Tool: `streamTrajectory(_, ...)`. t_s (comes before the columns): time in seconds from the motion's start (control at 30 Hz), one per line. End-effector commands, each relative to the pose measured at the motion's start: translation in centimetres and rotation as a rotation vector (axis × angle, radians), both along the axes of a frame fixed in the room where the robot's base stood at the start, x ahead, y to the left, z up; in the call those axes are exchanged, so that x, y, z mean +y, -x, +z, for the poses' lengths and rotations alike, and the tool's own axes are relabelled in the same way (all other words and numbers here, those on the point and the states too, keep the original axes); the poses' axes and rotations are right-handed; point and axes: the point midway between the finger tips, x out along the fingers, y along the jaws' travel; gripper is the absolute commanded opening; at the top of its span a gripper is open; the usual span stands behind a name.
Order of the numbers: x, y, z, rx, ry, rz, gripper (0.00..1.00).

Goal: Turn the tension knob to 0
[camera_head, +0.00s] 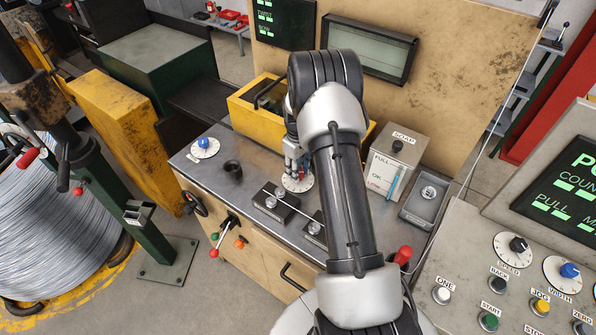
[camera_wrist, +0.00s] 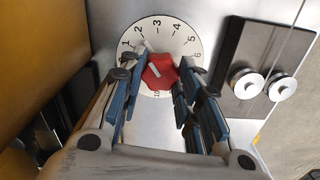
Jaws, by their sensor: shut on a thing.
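A red knob (camera_wrist: 162,73) with a white mark sits on a round white dial (camera_wrist: 185,27) in the wrist view. Numbers from 1 to 6 show around the dial's upper side; its lower part is partly hidden by the knob and my fingers. The white mark slants toward the upper left, but I cannot tell its exact reading. My gripper (camera_wrist: 158,80) has its blue-padded fingers on both sides of the knob, shut on it. In the head view the dial (camera_head: 297,186) lies on the metal bench top under my gripper (camera_head: 294,167). No tension label is readable.
A metal block with two round rollers (camera_wrist: 262,85) stands right of the dial. A blue-knobbed dial (camera_head: 205,146) and a black cup (camera_head: 233,169) are to the left. A soap box (camera_head: 397,160) stands right of my arm, and a yellow bin (camera_head: 245,108) behind.

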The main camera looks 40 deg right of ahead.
Motion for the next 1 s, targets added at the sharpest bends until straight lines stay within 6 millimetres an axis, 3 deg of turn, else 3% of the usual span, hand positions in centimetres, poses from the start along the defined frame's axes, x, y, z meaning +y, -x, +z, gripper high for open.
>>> streamTrajectory(0.6,-0.01,0.0,-0.02,0.0,0.0,0.578,0.07)
streamTrajectory(1.0,0.0,0.01,-0.01,0.0,0.0,0.85,0.07)
